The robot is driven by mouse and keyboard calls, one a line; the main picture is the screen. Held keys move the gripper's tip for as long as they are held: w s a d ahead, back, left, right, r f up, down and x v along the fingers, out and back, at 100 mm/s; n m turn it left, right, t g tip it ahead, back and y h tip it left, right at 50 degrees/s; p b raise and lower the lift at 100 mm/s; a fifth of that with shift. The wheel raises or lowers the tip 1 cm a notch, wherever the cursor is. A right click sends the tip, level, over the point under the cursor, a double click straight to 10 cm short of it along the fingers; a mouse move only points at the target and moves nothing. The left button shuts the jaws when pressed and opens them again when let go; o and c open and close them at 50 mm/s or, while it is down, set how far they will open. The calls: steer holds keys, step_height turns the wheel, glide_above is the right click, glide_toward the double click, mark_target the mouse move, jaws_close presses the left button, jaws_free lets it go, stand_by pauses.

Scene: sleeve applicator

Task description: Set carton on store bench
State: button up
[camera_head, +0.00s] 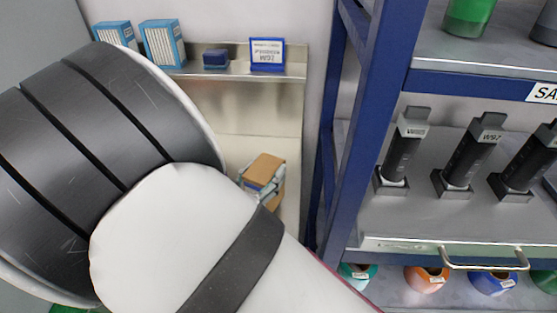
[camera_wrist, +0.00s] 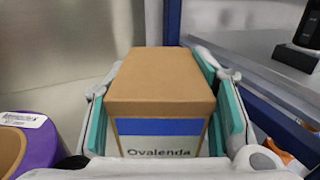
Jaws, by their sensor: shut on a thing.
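A brown carton with a blue and white label reading "Ovalenda" (camera_wrist: 160,90) fills the middle of the wrist view. My gripper (camera_wrist: 163,105) is shut on it, with one teal-padded finger against each side. In the head view the carton (camera_head: 265,167) shows beyond my arm, and my gripper (camera_head: 262,185) is partly hidden behind my arm. The carton is in front of a pale metal panel below a narrow shelf. I cannot tell whether anything supports it from below. No surface is clearly identifiable as the store bench.
The narrow metal shelf (camera_head: 235,68) holds blue-and-white boxes (camera_head: 162,44), a dark blue block (camera_head: 215,58) and a blue-framed sign (camera_head: 267,54). A blue-framed rack (camera_head: 362,120) stands close on the right, with black upright devices (camera_head: 402,150) and coloured rolls (camera_head: 427,279). A purple roll (camera_wrist: 35,140) is at lower left.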

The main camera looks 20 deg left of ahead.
steer(key=shift+f, duration=0.9)
steer(key=shift+f, duration=0.15)
steer(key=o, duration=1.5)
steer(key=shift+r, duration=0.25)
steer(key=s, duration=0.4)
steer(key=s+a, duration=0.1)
steer(key=s, duration=0.3)
steer(key=s+a+b, duration=0.1)
steer(key=s, duration=0.3)
steer(key=shift+f, duration=0.1)
